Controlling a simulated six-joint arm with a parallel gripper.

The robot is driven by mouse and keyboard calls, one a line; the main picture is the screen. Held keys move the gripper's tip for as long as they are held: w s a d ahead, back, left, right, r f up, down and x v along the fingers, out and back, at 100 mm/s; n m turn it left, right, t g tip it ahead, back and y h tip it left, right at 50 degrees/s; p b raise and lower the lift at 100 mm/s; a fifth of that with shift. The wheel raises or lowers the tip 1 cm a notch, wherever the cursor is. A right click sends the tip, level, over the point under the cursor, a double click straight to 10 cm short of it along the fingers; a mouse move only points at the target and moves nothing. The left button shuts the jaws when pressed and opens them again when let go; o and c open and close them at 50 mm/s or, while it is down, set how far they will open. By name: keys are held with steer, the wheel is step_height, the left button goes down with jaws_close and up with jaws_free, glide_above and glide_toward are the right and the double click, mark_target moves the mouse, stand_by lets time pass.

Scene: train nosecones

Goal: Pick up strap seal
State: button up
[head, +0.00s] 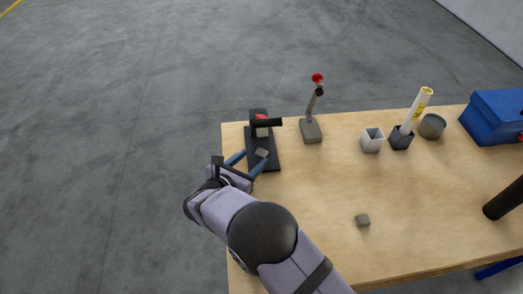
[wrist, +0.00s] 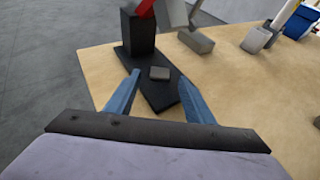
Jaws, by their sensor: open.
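A small grey block (head: 262,153), which looks like the strap seal, lies on the black base (head: 273,161) of a device at the table's left edge. In the wrist view the block (wrist: 160,73) sits flat on the base (wrist: 155,93). My gripper (head: 255,159) has its two blue fingers spread wide. In the wrist view the fingertips are on either side of the block, with gaps, and nothing is held. A second small grey cube (head: 363,220) lies alone on the table; I cannot tell for certain which piece is the seal.
A black post with a red part (wrist: 140,30) rises behind the block. A red-knobbed lever stand (head: 311,131) is to its right. Farther right are a white cup (head: 371,142), a dark cup (head: 402,139) holding a tube, a round pot (head: 432,127), a blue toolbox (head: 495,115) and a black cylinder (head: 503,200).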

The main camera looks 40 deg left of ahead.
mark_target(261, 151)
steer(key=shift+p+x, duration=0.7)
steer(key=shift+x, duration=1.3)
steer(key=c, duration=1.2)
steer(key=shift+r, duration=0.15)
steer(key=shift+r+b, duration=0.75)
steer(key=shift+r, duration=0.25)
steer(key=s+d+b, duration=0.1)
steer(key=s, duration=0.5)
steer(key=s+d+b, duration=0.1)
steer(key=s+b, duration=0.1)
steer(key=s, duration=0.4)
steer(key=s+d+r+b, duration=0.1)
steer(key=s+b, duration=0.1)
steer(key=s, duration=0.4)
steer(key=shift+r, duration=0.1)
